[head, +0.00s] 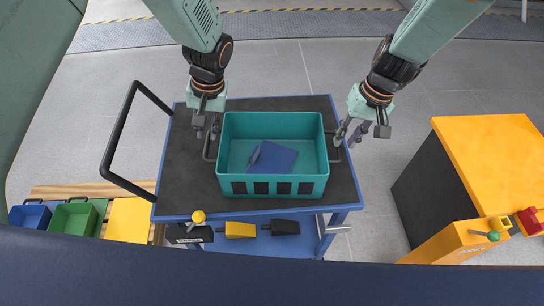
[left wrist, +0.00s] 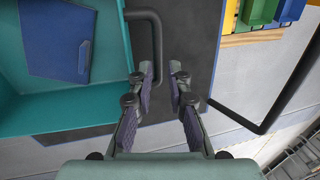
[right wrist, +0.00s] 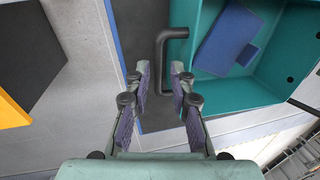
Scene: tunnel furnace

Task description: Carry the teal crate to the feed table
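The teal crate (head: 273,188) sits upright on a black-topped blue cart (head: 345,190), with a dark handle on each side. A flat blue piece (head: 278,160) lies inside it. My left gripper (head: 208,133) is open at the left handle (head: 207,147). In the left wrist view that handle (left wrist: 157,35) lines up with the gap between the fingertips (left wrist: 162,70). My right gripper (head: 347,136) is open at the right handle (head: 337,152). In the right wrist view the handle bar (right wrist: 159,60) shows between the fingers (right wrist: 160,70). I cannot tell which surface is the feed table.
An orange-topped cabinet (head: 495,155) stands at the right, with floor between it and the cart. A black push bar (head: 125,110) sticks out at the cart's left. Blue and green bins (head: 72,218) lie at lower left. Yellow and black pieces (head: 240,229) lie below the cart's near edge.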

